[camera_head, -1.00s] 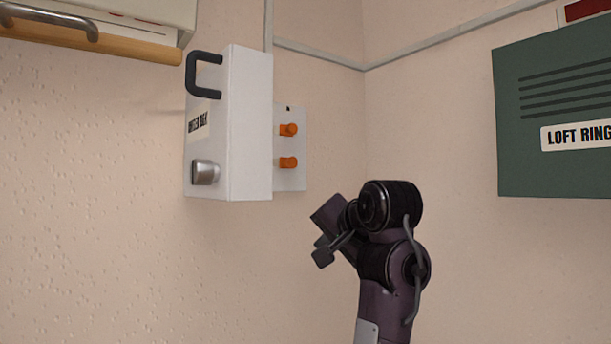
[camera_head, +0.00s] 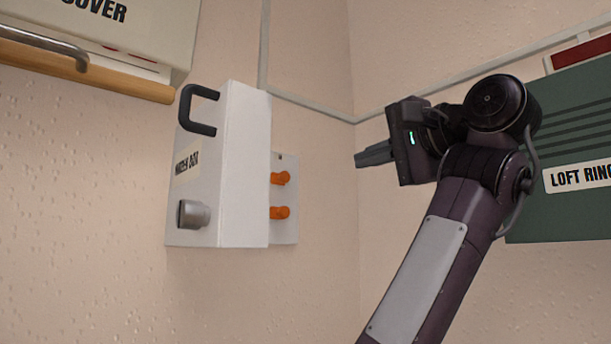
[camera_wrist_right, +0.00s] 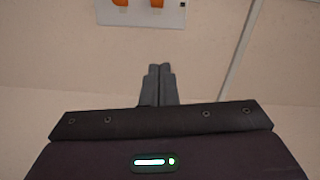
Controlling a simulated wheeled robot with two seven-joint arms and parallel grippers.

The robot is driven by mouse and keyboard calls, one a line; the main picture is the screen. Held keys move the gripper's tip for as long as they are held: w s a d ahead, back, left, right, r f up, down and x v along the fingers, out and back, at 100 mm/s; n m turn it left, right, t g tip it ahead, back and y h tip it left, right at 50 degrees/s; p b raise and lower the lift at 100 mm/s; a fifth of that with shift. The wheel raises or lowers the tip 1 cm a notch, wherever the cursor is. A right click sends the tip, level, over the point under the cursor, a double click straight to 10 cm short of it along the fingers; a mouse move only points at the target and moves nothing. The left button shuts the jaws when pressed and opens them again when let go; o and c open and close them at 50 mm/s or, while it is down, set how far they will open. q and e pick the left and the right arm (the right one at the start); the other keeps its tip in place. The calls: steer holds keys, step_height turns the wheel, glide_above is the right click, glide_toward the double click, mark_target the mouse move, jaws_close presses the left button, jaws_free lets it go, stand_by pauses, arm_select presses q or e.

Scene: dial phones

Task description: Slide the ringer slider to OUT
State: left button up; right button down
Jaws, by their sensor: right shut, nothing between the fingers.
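Two orange sliders or knobs, an upper one (camera_head: 281,178) and a lower one (camera_head: 280,212), stick out of a white plate (camera_head: 285,235) on the wall. Which of them is the ringer slider, I cannot tell; no OUT mark is readable. The right wrist view shows the plate (camera_wrist_right: 165,16) and both orange parts cut by its top edge. My right gripper (camera_head: 362,157) is shut and empty, to the right of the plate and apart from it, its fingers pointing left. Its shut fingertips (camera_wrist_right: 160,68) show below the plate in the wrist view. My left gripper is not in view.
A white box (camera_head: 240,170) with a dark handle (camera_head: 186,108) and a metal knob (camera_head: 193,214) stands left of the plate. A green "LOFT RING" box (camera_head: 580,215) is on the right wall, behind my right arm. A wooden rail (camera_head: 90,75) is at upper left.

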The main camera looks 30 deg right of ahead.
mark_target(282, 178)
steer(key=w+a+p, duration=0.1)
steer(key=w+p, duration=0.1)
steer(key=w, duration=0.1)
steer(key=w+a+p, duration=0.1)
steer(key=w+p, duration=0.2)
steer(key=w, duration=0.1)
steer(key=w+a+p, duration=0.1)
steer(key=w+p, duration=0.2)
steer(key=shift+w+a+f, duration=0.25)
steer(key=shift+w+f, duration=0.1)
steer(key=shift+w, duration=0.05)
steer(key=shift+a+f, duration=0.15)
steer(key=shift+a, duration=0.4)
steer(key=shift+d, duration=0.1)
